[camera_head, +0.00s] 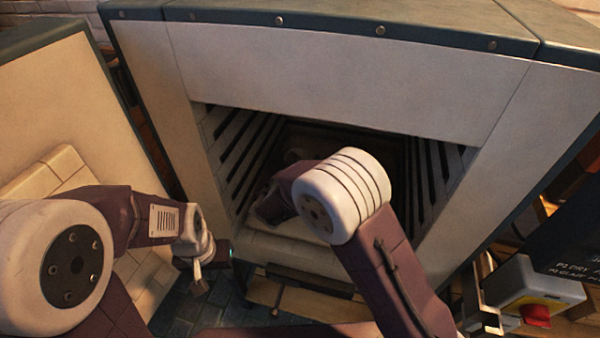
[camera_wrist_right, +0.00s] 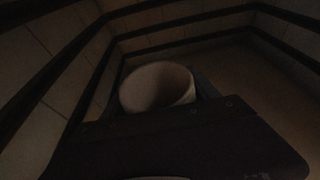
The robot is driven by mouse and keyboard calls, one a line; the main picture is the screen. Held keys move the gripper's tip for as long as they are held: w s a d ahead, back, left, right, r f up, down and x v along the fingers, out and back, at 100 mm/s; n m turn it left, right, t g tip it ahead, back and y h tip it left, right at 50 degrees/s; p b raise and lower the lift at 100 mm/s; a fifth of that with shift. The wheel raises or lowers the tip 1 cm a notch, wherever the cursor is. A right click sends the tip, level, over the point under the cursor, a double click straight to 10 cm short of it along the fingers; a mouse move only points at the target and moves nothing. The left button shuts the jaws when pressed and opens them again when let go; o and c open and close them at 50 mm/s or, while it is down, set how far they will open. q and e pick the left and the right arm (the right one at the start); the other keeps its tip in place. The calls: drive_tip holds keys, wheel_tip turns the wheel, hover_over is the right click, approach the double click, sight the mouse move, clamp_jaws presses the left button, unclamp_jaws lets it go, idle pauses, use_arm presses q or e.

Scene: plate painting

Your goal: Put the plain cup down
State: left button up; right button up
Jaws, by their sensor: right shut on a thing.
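The plain cup (camera_wrist_right: 157,90) is pale and shows its round open rim in the right wrist view. My right gripper (camera_wrist_right: 163,78) is shut on it, with dark fingers beside the cup. Both are inside the kiln (camera_head: 330,85), whose slatted inner walls surround them. In the head view my right arm reaches through the kiln opening and hides the cup and the right gripper. I cannot tell whether the cup's base touches the kiln floor. My left gripper (camera_head: 200,277) hangs outside, left of the opening, too small to tell open from shut.
The kiln's side walls carry dark slots (camera_head: 245,150) and stand close on both sides of my right arm. A pale open door (camera_head: 60,110) stands at the left. A control box with a red switch (camera_head: 535,314) and a dark sign (camera_head: 565,250) are at the right.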

drive_tip(key=shift+s+a+f, duration=0.15)
drive_tip(key=shift+a+f, duration=0.15)
drive_tip(key=shift+a, duration=0.1)
drive_tip(key=shift+f+b, duration=0.4)
drive_tip(key=shift+f, duration=1.6)
drive_tip(key=o, duration=1.3)
drive_tip(key=shift+f, duration=0.2)
drive_tip(key=o, duration=0.4)
